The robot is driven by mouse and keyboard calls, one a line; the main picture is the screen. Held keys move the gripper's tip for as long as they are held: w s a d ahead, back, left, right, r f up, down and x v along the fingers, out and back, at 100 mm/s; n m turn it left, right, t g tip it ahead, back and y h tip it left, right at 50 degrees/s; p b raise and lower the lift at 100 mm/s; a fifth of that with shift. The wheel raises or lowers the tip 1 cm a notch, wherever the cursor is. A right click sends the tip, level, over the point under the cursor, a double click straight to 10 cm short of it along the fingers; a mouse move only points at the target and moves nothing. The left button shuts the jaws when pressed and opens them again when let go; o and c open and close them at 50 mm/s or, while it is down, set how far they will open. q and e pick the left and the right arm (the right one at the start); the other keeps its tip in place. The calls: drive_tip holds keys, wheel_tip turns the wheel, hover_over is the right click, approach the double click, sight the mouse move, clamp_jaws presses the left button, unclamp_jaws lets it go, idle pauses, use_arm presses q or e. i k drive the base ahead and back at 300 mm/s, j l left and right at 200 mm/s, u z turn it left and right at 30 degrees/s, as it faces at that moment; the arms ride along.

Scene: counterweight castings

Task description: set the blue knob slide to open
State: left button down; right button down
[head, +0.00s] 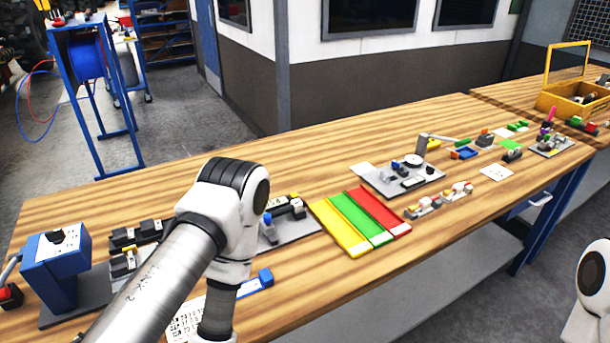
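A small blue knob (267,220) shows just right of my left arm, on a grey plate (298,230) with dark blocks. It may be the blue knob slide, but its setting is too small to read and my arm hides part of that plate. Another small blue part (393,166) sits on a grey fixture plate farther right; I cannot tell whether it is a knob. My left arm crosses in front of the bench and bends down out of the bottom edge, so its gripper is out of frame. Only a link of my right arm shows at the right edge, without its gripper.
Yellow, green and red strips (361,221) lie mid-bench. A blue box-shaped fixture (57,262) stands at the left end. A blue-ended piece (264,278) lies near the front. A yellow open-lidded box (574,98) is far right. Bare wood (290,160) lies along the back.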

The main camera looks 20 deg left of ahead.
sight(266, 225)
drive_tip(key=u, duration=0.85)
